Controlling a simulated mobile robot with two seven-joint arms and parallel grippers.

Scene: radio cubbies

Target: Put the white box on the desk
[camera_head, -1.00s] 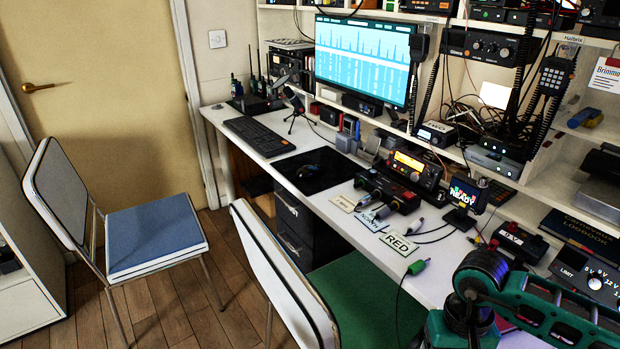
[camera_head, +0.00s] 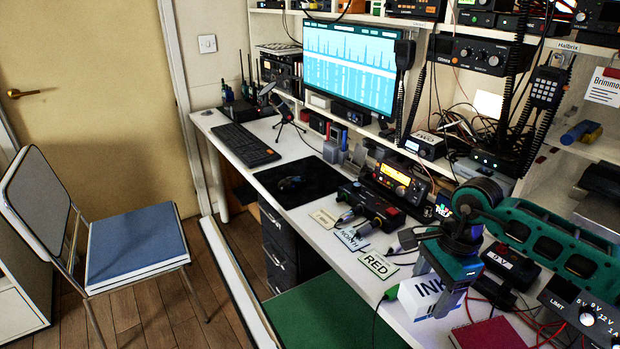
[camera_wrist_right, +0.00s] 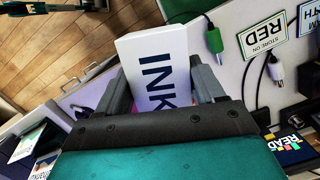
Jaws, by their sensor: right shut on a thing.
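The white box (camera_head: 418,300) has "INK" in dark letters on its face. My right gripper (camera_head: 440,302) is shut on it, with grey fingers on either side. In the right wrist view the box (camera_wrist_right: 158,62) sits between the fingers of the same gripper (camera_wrist_right: 168,88). The white desk (camera_head: 345,262) runs along the wall. The box appears at the desk's front edge, near the RED label; I cannot tell whether its underside touches the desk. My left gripper is not in view.
A RED label (camera_head: 378,264) and a green plug (camera_head: 391,293) are close to the box. A red book (camera_head: 488,335) lies at its right. Radios, a black mat (camera_head: 298,182) and a keyboard (camera_head: 246,144) occupy the desk.

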